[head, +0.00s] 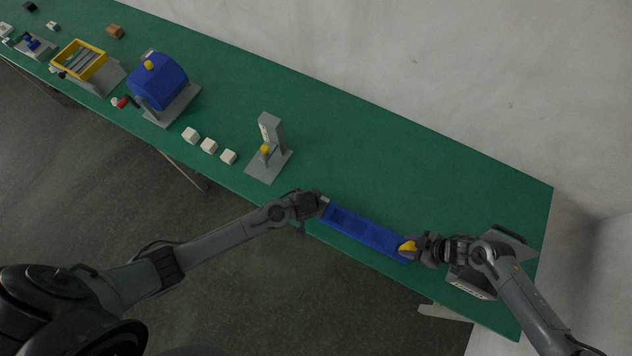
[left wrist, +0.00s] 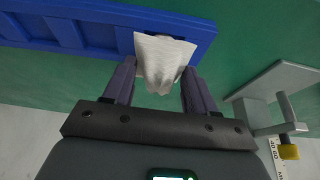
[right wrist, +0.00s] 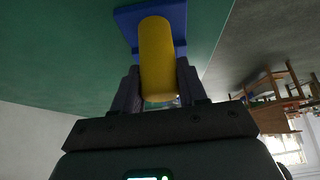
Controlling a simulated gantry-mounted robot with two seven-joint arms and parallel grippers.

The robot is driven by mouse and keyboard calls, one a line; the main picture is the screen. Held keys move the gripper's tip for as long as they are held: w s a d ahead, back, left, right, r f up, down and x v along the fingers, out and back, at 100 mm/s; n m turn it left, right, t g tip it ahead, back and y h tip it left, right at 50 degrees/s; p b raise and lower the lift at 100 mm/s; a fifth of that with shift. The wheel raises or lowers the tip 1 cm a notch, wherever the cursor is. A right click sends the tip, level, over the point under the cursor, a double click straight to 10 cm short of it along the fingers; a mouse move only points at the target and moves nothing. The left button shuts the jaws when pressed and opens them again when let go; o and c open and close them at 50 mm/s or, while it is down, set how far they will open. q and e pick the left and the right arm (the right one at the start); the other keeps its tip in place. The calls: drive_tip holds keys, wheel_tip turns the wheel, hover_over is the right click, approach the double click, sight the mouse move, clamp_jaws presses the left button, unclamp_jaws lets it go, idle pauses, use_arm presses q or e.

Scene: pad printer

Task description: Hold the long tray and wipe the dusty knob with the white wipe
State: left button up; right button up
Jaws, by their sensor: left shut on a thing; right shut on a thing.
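The long blue tray (head: 365,230) lies along the front edge of the green table, between my two grippers. My right gripper (head: 412,248) is shut on a yellow cylindrical handle (right wrist: 157,55) at the tray's right end. My left gripper (head: 318,202) is at the tray's left end, shut on the white wipe (left wrist: 163,60). In the left wrist view the wipe hangs between the fingers and overlaps the tray's edge; I cannot tell whether it touches. I cannot pick out the dusty knob for certain; the wipe may hide it. The tray also shows in the left wrist view (left wrist: 95,32).
A grey stand with a yellow knob (head: 265,148) is behind my left gripper. Several white blocks (head: 209,146), a blue drum machine (head: 158,82) and a yellow-rimmed box (head: 80,60) stand farther left. A grey device (head: 466,282) is beside my right arm. The table behind the tray is clear.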

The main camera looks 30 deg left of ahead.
use_arm(q)
drive_tip(key=shift+f, duration=0.3)
drive_tip(key=shift+a, duration=0.15)
drive_tip(key=shift+a, duration=0.7)
drive_tip(key=shift+d+f, duration=0.15)
drive_tip(key=shift+d, duration=1.6)
drive_tip(key=shift+a, duration=0.1)
drive_tip(key=shift+a, duration=1.7)
drive_tip(key=shift+d+r, duration=0.15)
drive_tip(key=shift+d, duration=0.75)
drive_tip(key=shift+d+r, duration=0.1)
drive_tip(key=shift+d, duration=0.75)
